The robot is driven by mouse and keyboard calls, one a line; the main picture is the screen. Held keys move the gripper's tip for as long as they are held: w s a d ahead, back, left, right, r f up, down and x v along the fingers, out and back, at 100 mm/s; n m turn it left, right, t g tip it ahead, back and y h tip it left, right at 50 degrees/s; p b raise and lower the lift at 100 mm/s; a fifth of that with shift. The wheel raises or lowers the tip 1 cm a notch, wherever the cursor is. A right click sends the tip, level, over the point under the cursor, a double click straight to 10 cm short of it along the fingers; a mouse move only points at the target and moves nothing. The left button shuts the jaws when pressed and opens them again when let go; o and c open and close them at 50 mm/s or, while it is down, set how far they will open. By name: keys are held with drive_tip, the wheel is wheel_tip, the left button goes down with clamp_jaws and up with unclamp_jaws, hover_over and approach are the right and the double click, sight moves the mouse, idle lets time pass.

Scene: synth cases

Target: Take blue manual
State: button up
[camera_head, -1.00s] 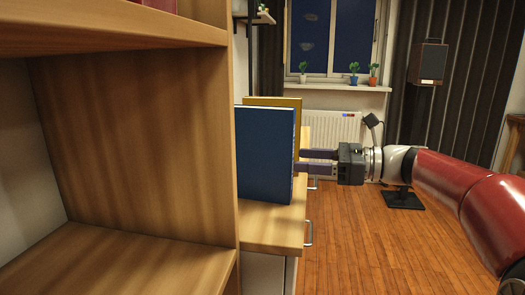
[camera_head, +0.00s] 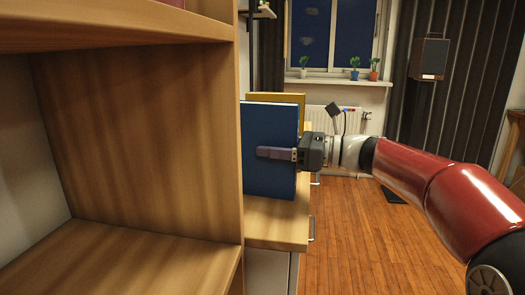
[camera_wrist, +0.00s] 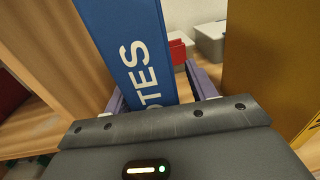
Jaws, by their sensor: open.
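The blue manual (camera_head: 268,122) stands upright on the wooden cabinet top, just right of the shelf unit. In the wrist view its spine (camera_wrist: 125,40), with white letters reading "OTES", runs between the two fingers. My gripper (camera_head: 272,153) is open and straddles the manual from its right edge. The near finger lies across the front cover; the far finger is hidden behind the manual in the head view. I cannot tell whether either finger touches it.
A yellow book (camera_head: 277,97) stands behind the blue manual; in the wrist view it is close to the right finger (camera_wrist: 265,60). The wooden shelf unit (camera_head: 140,120) closes off the left side. The cabinet top (camera_head: 275,222) is bare in front of the manual. Open floor lies right.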

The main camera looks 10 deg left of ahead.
drive_tip(key=shift+c, duration=0.5)
clamp_jaws()
drive_tip(key=shift+r, duration=0.15)
